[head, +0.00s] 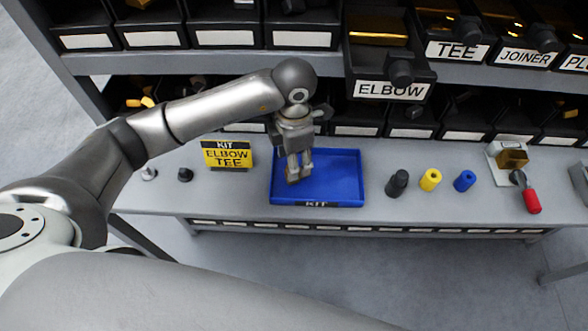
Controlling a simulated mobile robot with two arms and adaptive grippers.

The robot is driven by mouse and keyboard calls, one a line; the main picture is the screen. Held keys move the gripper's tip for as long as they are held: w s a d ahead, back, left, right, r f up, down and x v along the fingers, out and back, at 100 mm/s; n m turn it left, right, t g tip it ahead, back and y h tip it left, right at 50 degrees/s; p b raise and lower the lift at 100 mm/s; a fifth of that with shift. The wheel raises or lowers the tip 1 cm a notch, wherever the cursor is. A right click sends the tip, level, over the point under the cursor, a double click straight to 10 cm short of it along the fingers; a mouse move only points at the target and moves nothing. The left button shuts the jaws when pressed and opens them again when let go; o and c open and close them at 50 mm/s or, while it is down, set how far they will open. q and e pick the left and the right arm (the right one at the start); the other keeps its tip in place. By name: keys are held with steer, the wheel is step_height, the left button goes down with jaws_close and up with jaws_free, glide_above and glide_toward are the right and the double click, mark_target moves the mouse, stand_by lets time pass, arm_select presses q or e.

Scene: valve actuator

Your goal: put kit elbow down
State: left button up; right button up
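The blue kit tray (340,182) lies on the bench, with a KIT label on its front edge. My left gripper (298,172) points down over the left part of the tray. Its two fingers are close together. A small brownish piece (291,179), perhaps the elbow, shows at the fingertips, low in the tray. The fingers hide most of it, so I cannot tell whether they grip it or whether it touches the tray floor. My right gripper is not in view.
A yellow KIT ELBOW TEE sign (227,155) stands left of the tray. Black (397,183), yellow (430,180) and blue (464,181) cylinders stand to its right, then a red-handled device (530,196). The ELBOW bin (390,88) juts out from the shelf above.

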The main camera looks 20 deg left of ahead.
arm_select(q)
step_height(320, 180, up, 7)
steer(key=shift+f+b, duration=0.1)
steer(key=shift+b, duration=0.6)
stand_by(0.8)
